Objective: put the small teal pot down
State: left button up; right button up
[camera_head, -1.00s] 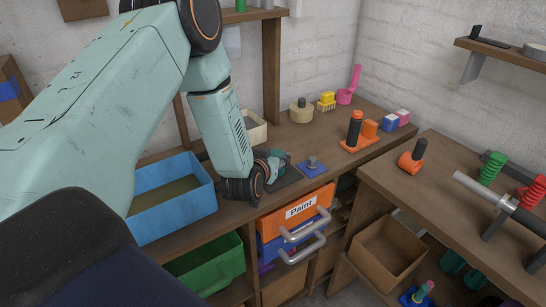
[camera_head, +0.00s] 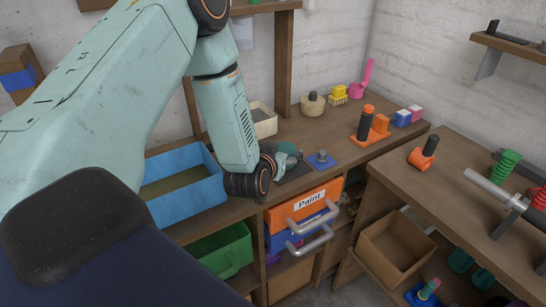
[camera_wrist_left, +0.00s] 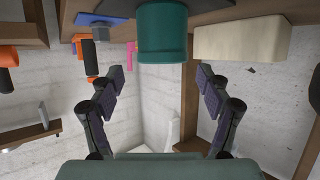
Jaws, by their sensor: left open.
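The small teal pot (camera_head: 288,147) stands on the workbench at a dark flat mat (camera_head: 296,170), partly hidden by my left gripper in the head view. My left gripper (camera_head: 284,160) is low over the bench beside it. In the left wrist view the pot (camera_wrist_left: 162,35) is at the top centre, near the fingertips. The left gripper (camera_wrist_left: 161,75) is open there, with a finger on each side and a visible gap between each finger and the pot. My right gripper is not in view.
A blue bin (camera_head: 213,174) is left of the gripper and a cream box (camera_head: 264,122) behind it. A blue base with a grey knob (camera_head: 322,160) is just right of the mat. An orange tool stand (camera_head: 372,138) is farther right. An orange Paint drawer (camera_head: 307,202) is below.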

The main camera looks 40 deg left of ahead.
pick_arm(q)
jog(key=v, duration=0.9)
jog(key=shift+p, duration=0.3)
